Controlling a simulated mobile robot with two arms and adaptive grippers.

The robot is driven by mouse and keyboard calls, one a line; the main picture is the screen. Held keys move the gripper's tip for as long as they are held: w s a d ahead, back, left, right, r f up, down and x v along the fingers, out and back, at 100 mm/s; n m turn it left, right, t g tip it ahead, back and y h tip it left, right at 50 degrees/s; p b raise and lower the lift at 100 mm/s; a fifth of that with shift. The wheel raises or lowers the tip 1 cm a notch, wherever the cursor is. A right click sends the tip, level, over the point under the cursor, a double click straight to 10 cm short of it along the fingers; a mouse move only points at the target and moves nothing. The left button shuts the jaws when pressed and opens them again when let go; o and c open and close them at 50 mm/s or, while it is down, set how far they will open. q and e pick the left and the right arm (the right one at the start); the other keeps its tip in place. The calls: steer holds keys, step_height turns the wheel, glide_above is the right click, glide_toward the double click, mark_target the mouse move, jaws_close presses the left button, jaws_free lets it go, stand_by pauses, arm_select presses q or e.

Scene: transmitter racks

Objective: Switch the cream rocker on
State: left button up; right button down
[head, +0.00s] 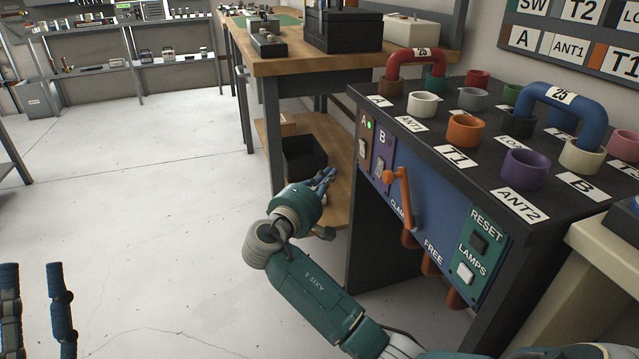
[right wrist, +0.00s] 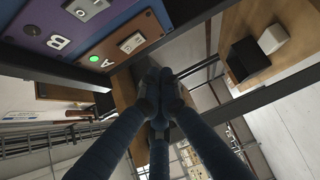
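The cream rocker (head: 362,147) sits in the brown section marked A at the left end of the console's front panel; a green lamp is lit above it. It shows in the right wrist view (right wrist: 132,42), where its on or off position is hard to read. A paler grey rocker (head: 379,169) sits in the purple section B and also shows in the right wrist view (right wrist: 86,6). My right gripper (head: 328,176) is shut and empty, left of the panel, apart from the cream rocker. My left gripper (head: 36,285) is open and empty at bottom left.
An orange lever (head: 403,195) stands out from the blue panel, with RESET (head: 479,242) and LAMPS (head: 465,273) buttons to its right. Coloured sockets and U-links top the console. A workbench (head: 290,62) with a lower shelf stands behind my right gripper. The floor at left is clear.

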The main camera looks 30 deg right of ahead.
arm_select(q)
steer(key=shift+w+d+f+g+y+p, duration=0.1)
steer(key=shift+w+f+g+y+p, duration=0.1)
steer(key=shift+w+f+g, duration=0.65)
steer(key=shift+w+d+f+g+y+p, duration=0.15)
steer(key=shift+w+f+g, duration=0.3)
steer(key=shift+w+f, duration=0.65)
arm_select(e)
steer(key=shift+f+v, duration=0.15)
steer(key=shift+v, duration=0.9)
steer(key=shift+f+v, duration=0.15)
steer(key=shift+v, duration=0.85)
arm_select(q)
steer(key=shift+s+f, duration=0.2)
steer(key=shift+s, duration=0.05)
